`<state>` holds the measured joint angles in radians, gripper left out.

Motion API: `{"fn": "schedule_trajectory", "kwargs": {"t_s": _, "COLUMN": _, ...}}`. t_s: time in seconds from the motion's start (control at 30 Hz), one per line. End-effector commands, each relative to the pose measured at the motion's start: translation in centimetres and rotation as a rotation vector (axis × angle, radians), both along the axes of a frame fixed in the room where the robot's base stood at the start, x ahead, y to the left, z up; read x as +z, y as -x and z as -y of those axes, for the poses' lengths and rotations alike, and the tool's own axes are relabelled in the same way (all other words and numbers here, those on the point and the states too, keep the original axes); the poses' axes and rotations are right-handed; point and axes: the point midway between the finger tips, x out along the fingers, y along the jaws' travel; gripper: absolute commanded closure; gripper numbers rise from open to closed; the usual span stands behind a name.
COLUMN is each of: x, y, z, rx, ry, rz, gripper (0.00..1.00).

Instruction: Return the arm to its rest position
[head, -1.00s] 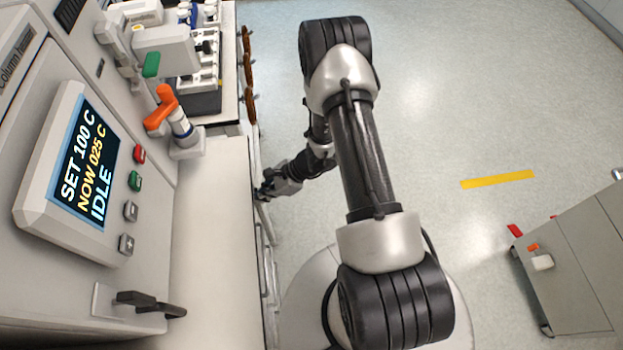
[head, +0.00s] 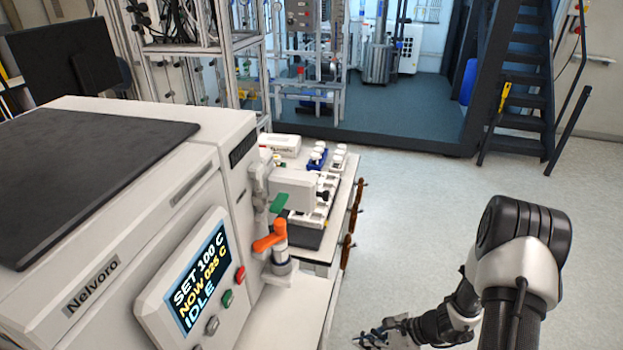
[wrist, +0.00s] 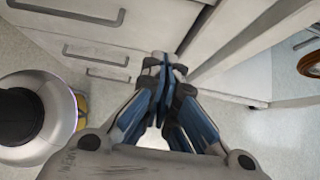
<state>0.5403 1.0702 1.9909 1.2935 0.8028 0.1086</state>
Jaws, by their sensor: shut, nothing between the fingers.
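My gripper (head: 368,339) shows at the bottom of the head view, low beside the bench front, with my arm bent above it. In the wrist view my gripper (wrist: 164,68) has its blue-padded fingers together at the tips with nothing between them. It points toward the pale bench drawers (wrist: 105,50). I cannot tell the exact gap between the fingertips and the bench front.
The Nelvoro machine (head: 92,297), its screen reading SET 100 C, NOW 025 C, IDLE, stands at left. An orange-handled valve (head: 270,237) sticks out beside it. Open floor (head: 410,215) lies right of the bench. Stairs (head: 522,85) stand at the back right.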

Motion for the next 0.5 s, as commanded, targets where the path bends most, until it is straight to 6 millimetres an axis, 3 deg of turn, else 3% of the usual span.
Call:
{"fn": "schedule_trajectory", "kwargs": {"t_s": 0.17, "x": 4.1, "y": -0.9, "z": -0.6, "rx": 0.113, "ry": 0.043, "rz": 0.074, "gripper": 1.00}}
{"fn": "schedule_trajectory", "kwargs": {"t_s": 0.33, "x": 12.2, "y": -0.8, "z": -2.6, "rx": 0.369, "ry": 0.142, "rz": 0.217, "gripper": 1.00}}
{"fn": "schedule_trajectory", "kwargs": {"t_s": 0.5, "x": 19.7, "y": 1.3, "z": -4.6, "rx": 0.642, "ry": 0.266, "rz": 0.356, "gripper": 1.00}}
